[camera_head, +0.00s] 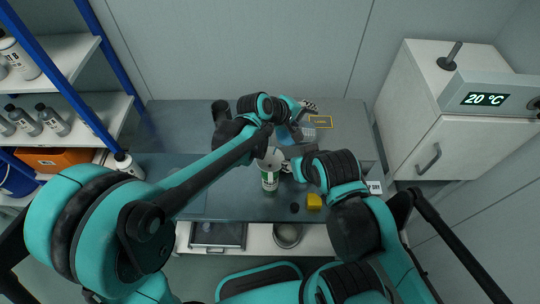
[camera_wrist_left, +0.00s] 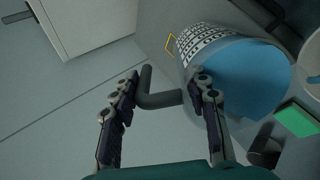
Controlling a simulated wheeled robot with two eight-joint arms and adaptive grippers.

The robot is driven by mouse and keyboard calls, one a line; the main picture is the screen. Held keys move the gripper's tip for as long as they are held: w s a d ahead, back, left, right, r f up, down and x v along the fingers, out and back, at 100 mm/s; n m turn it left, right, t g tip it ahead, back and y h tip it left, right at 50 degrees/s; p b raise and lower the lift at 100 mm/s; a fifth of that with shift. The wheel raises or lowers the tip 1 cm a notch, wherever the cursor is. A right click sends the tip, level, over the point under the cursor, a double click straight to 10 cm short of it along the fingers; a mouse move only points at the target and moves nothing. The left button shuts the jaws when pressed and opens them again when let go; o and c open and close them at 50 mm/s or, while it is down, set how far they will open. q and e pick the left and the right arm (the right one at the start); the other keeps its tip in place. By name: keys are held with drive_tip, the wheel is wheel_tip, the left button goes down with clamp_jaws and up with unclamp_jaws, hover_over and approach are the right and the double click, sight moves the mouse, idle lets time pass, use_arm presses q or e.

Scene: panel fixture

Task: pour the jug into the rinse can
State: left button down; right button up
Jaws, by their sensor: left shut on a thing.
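The clear jug with blue liquid (camera_wrist_left: 245,78) fills the upper right of the left wrist view. It is partly hidden behind my arm in the head view (camera_head: 310,134). My left gripper (camera_wrist_left: 163,105) has its fingers on either side of the jug's grey handle (camera_wrist_left: 158,99) and is shut on it; in the head view it is near the jug (camera_head: 290,133). The rinse can (camera_head: 270,181), white with a green label, stands on the bench nearer to me, left of the jug. My right gripper (camera_head: 288,166) is beside the can; its fingers are too small to read.
A yellow block (camera_head: 314,201) and a small dark round thing (camera_head: 294,208) lie on the bench (camera_head: 235,203) near its front edge. A white cabinet with a 20 °C display (camera_head: 486,99) stands right. Shelves with bottles (camera_head: 52,121) stand left.

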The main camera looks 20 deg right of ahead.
use_arm(q)
drive_tip(key=shift+s+a+h+b, duration=0.1)
drive_tip(key=shift+a+h+b, duration=0.25)
drive_tip(key=shift+h+b, duration=0.25)
idle(1.7)
drive_tip(key=shift+s+a+r+t, duration=0.1)
drive_tip(key=shift+a+r+t, duration=0.1)
drive_tip(key=shift+t, duration=0.1)
idle(1.0)
